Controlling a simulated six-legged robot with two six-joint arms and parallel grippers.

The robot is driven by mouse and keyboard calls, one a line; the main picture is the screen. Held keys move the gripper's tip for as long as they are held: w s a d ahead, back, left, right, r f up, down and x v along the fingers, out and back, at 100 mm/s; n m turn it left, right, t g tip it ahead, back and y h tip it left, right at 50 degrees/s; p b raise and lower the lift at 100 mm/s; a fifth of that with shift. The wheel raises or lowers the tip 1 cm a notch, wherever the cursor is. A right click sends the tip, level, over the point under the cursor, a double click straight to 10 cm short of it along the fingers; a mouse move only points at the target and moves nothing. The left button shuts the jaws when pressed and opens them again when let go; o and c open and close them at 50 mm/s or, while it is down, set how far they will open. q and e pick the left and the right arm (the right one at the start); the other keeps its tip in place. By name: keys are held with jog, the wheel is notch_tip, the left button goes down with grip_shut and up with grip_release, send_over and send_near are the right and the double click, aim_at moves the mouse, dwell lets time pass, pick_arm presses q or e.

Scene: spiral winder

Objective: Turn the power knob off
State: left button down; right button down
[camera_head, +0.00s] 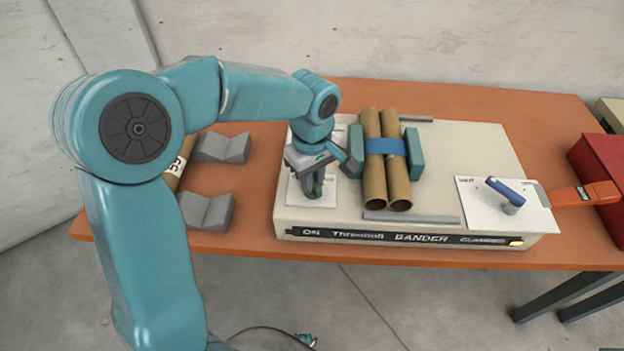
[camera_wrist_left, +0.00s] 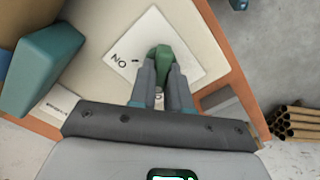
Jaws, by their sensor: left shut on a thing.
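The green power knob (camera_head: 315,191) stands on a white label plate (camera_head: 326,199) at the left end of the beige machine (camera_head: 480,150). My left gripper (camera_head: 312,178) reaches down over it from above. In the left wrist view the knob (camera_wrist_left: 164,54) shows between the two grey fingertips (camera_wrist_left: 163,72), and the gripper is shut on it. The word ON shows on the plate (camera_wrist_left: 150,30) beside the knob; another marking is mostly hidden behind the fingers. My right gripper is not in view.
Two cardboard tubes (camera_head: 374,190) with a blue band (camera_head: 385,146) lie between teal blocks (camera_head: 414,154) right of the gripper. A blue lever (camera_head: 506,190) sits on a white plate at the machine's right. Grey V-blocks (camera_head: 206,210) and another tube stand left on the orange table (camera_head: 470,97).

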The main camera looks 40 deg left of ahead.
pick_arm(q)
jog(key=shift+r+n, duration=0.1)
jog(key=shift+n, duration=0.2)
jog(key=c, duration=1.1)
grip_release()
jog(key=shift+d, duration=0.1)
notch_tip(320, 180, up, 16)
jog(key=shift+r+p, duration=0.2)
jog(key=shift+p, duration=0.95)
jog(key=shift+s, duration=0.15)
